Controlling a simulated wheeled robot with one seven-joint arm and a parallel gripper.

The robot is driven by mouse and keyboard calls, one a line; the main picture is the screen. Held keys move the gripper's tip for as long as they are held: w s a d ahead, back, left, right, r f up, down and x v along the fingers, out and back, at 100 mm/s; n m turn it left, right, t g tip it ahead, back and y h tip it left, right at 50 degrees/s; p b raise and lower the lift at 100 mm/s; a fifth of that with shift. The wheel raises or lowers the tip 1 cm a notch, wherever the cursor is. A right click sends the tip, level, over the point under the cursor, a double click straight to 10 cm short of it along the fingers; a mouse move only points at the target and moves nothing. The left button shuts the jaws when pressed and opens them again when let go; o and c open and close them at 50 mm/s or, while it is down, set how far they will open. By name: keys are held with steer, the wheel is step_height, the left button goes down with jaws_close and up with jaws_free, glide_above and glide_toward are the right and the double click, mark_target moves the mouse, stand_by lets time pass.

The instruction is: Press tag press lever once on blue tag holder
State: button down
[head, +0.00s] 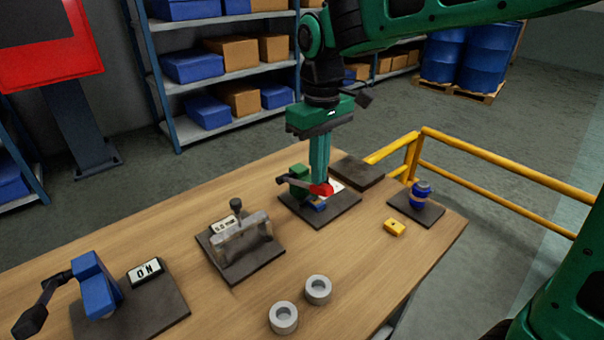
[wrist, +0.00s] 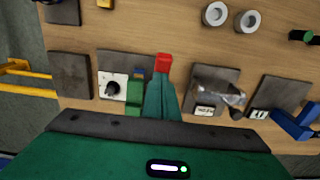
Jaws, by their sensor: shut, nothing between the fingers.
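The tag press is a dark plate (head: 345,214) with a green block (head: 300,186), a grey lever arm and a red lever end (head: 322,189). A small blue part (head: 320,205), likely the blue tag holder, sits low under the red end and is partly hidden. My gripper (head: 320,180) points down with its fingers shut and empty, its tips at the red end; I cannot tell whether they touch. In the wrist view the red end (wrist: 163,62) shows just beyond the fingertips (wrist: 162,78), with the green block (wrist: 133,92) beside them.
A plate with a metal handle (head: 242,232) stands to the left, and a blue switch (head: 96,284) at far left. A blue knobbed piece (head: 421,193) and a yellow tag (head: 395,227) lie right. Two grey rings (head: 318,289) sit in front. Yellow rails (head: 490,158) stand beyond the table's right end.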

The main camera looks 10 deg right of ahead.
steer(key=shift+s+d+f, duration=0.15)
steer(key=shift+s+f, duration=0.05)
steer(key=shift+f, duration=0.8)
steer(key=shift+s+d+f, duration=0.1)
steer(key=shift+s+f, duration=0.1)
steer(key=shift+f, duration=0.75)
step_height(320, 180, up, 13)
steer(key=w, duration=0.1)
steer(key=shift+w+a, duration=0.15)
steer(key=shift+a, duration=0.3)
steer(key=s+d+f+m, duration=0.2)
steer(key=s+d, duration=0.1)
steer(key=d, duration=0.4)
steer(key=s+d+f+m, duration=0.2)
steer(key=d+f+m, duration=0.1)
steer(key=d, duration=0.4)
steer(key=s+d+f+m, duration=0.2)
steer(key=s+d, duration=0.1)
steer(key=d, duration=0.4)
steer(key=s+d+f+m, duration=0.3)
steer(key=s+d+f, duration=0.1)
steer(key=s, duration=0.4)
steer(key=s+d+f+m, duration=0.3)
steer(key=s+d+f, duration=0.2)
steer(key=s+d, duration=0.1)
steer(key=shift+s, duration=0.85)
